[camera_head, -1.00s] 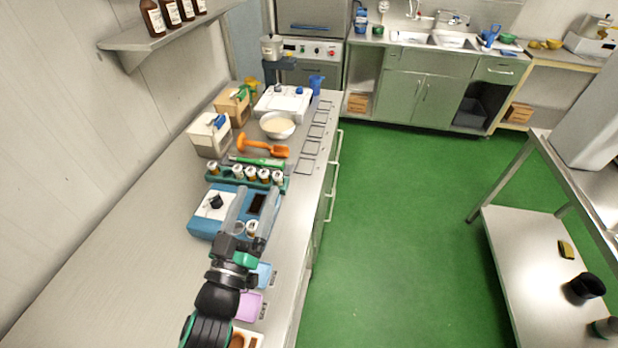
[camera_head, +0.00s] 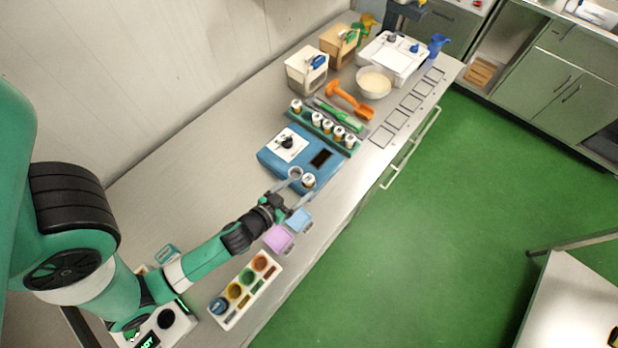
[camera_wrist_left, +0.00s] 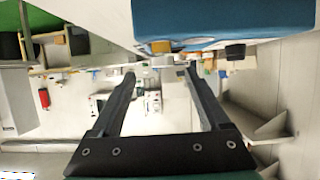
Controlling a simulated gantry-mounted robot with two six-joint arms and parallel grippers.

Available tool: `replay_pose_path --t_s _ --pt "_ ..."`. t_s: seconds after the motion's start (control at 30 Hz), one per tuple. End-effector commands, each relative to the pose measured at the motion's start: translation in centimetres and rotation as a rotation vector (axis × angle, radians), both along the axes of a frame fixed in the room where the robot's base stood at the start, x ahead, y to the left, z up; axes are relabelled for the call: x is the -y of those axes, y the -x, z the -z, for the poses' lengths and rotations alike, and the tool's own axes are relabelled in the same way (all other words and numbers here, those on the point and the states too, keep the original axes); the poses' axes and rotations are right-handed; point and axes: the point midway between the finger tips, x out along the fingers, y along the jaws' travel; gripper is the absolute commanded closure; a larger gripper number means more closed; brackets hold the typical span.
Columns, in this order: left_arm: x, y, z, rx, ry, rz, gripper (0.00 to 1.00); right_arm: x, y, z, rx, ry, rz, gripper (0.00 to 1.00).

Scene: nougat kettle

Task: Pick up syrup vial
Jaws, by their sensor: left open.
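One small vial (camera_head: 308,181) with a white cap stands at the near edge of the blue device (camera_head: 268,157). Several similar vials (camera_head: 326,126) stand in a green rack (camera_head: 349,150) behind the device; I cannot read which is syrup. My left gripper (camera_head: 302,188) is open, its fingers pointing toward the single vial, and nothing shows gripped. In the left wrist view the open fingers (camera_wrist_left: 160,76) are empty. A small amber shape (camera_wrist_left: 161,46), perhaps the vial, shows at the blue device's edge, in line with the gap. My right gripper is not in view.
Pink (camera_head: 278,239) and blue (camera_head: 299,220) pads lie near the counter's front edge. A white tray of coloured cups (camera_head: 245,290) is nearer. An orange scoop (camera_head: 349,99), a bowl (camera_head: 374,83) and boxes stand farther back. The counter left of the device is bare.

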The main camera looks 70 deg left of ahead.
Motion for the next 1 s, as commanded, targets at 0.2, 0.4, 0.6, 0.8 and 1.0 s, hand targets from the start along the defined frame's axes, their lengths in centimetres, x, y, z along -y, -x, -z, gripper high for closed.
replay_pose_path --t_s 0.2,0.4,0.6,0.8,1.0 --pt "-0.6 -1.0 0.5 0.000 0.000 0.000 0.21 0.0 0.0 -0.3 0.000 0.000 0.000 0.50" --pt "-1.7 -2.2 1.0 -0.001 0.000 -0.002 0.21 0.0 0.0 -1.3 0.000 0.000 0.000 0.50" --pt "-3.1 -4.5 2.5 0.000 -0.001 0.000 0.21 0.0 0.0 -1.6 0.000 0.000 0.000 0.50" --pt "-3.3 -4.9 2.7 0.000 0.000 0.001 0.21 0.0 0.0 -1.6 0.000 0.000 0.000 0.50" --pt "-3.3 -4.9 2.7 0.000 0.000 0.001 0.43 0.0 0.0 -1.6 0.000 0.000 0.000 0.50"
